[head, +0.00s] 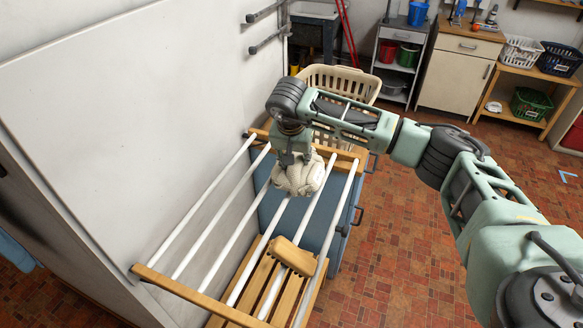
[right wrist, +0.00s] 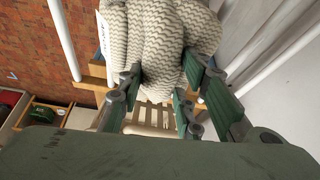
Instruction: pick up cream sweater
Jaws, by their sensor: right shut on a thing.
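The cream sweater (head: 299,178) is a bundled, chunky-knit lump at the white rods of the drying rack (head: 191,210). It fills the top of the right wrist view (right wrist: 160,40). My right gripper (head: 296,158) comes down on it from above, and its fingers are shut on the knit; in the right wrist view the green-padded fingers (right wrist: 163,98) stand on either side of its lower part. I cannot tell whether the sweater still touches the rods. The fingertips are partly hidden in the head view. My left gripper is not in view.
A cream laundry basket (head: 345,82) stands behind the rack. A blue-topped unit (head: 335,215) and a slatted wooden surface (head: 262,285) lie below the rods, with a wooden block (head: 292,255). A white panel (head: 120,110) borders the left. Brick floor is open at right.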

